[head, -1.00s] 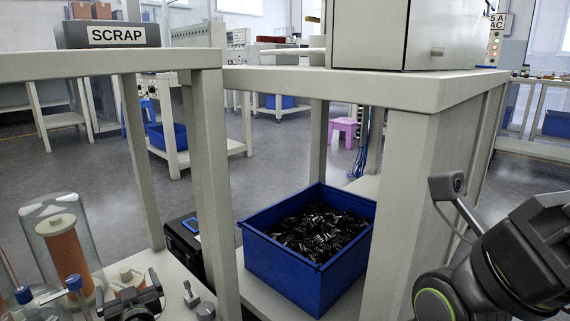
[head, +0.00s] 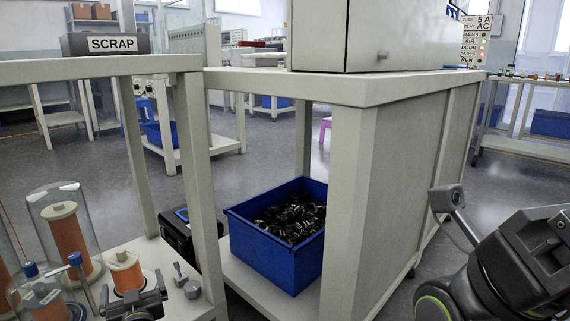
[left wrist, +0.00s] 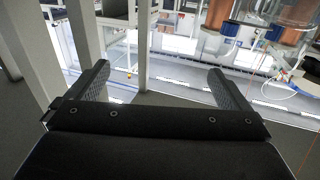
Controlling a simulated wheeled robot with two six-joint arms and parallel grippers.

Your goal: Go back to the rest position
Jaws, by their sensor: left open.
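My left gripper (head: 136,298) shows as a dark shape at the bottom left of the head view, in front of the spools. In the left wrist view the left gripper (left wrist: 158,78) has its two fingers wide apart, with nothing between them. My right arm (head: 515,262) enters the head view at the lower right; its gripper is not visible there. A blue bin (head: 275,258) filled with small black parts stands on the low shelf of the bench, apart from both arms.
The bench (head: 340,90) with its thick pale legs stands close ahead. Copper-coloured spools (head: 70,235), some under glass covers, stand at the lower left. A SCRAP box (head: 105,44) sits on the left bench top. Open floor (head: 515,180) shows at the right.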

